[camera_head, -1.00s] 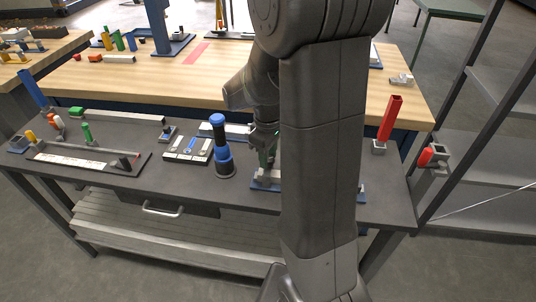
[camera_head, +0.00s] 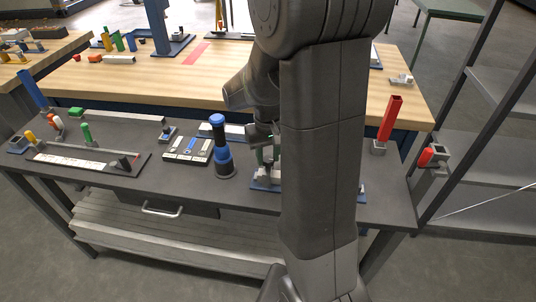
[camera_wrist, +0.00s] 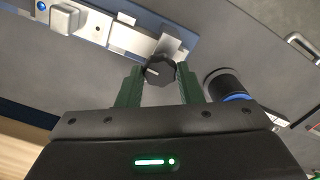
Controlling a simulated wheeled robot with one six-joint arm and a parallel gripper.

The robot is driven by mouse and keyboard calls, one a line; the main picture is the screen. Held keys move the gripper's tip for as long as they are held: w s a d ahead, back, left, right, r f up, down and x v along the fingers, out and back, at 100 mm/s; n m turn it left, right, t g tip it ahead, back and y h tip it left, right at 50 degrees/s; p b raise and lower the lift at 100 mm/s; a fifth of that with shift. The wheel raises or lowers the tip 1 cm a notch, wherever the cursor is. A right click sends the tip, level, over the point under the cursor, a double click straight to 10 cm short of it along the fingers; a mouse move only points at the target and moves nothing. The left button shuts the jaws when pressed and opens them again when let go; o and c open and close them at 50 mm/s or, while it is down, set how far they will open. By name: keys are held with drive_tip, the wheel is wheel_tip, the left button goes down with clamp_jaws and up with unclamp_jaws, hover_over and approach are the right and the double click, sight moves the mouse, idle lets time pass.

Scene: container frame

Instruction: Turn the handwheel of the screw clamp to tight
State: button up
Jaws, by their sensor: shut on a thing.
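The screw clamp's handwheel (camera_wrist: 160,71) is a small dark faceted knob with a pale pointer mark, seen in the wrist view. It sits beside the clamp's light metal body (camera_wrist: 130,38), on a blue base (camera_head: 262,186) at the front of the dark bench. My gripper (camera_wrist: 158,76) is shut on the handwheel, one green finger on each side. In the head view my gripper (camera_head: 266,158) reaches down at the clamp. My arm hides most of the clamp there.
A black and blue cylinder (camera_head: 222,150) stands just left of the clamp and also shows in the wrist view (camera_wrist: 228,84). A tray of small parts (camera_head: 188,150) lies further left. A red upright handle (camera_head: 390,118) stands at the right.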

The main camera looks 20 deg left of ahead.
sight(268, 158)
drive_tip(key=shift+r, duration=0.1)
idle(0.3)
drive_tip(key=o, duration=1)
wheel_tip(268, 158, up, 14)
drive_tip(key=shift+f, duration=0.1)
drive_tip(key=shift+f, duration=0.15)
wheel_tip(268, 158, down, 14)
drive_tip(key=shift+r, duration=0.15)
idle(0.4)
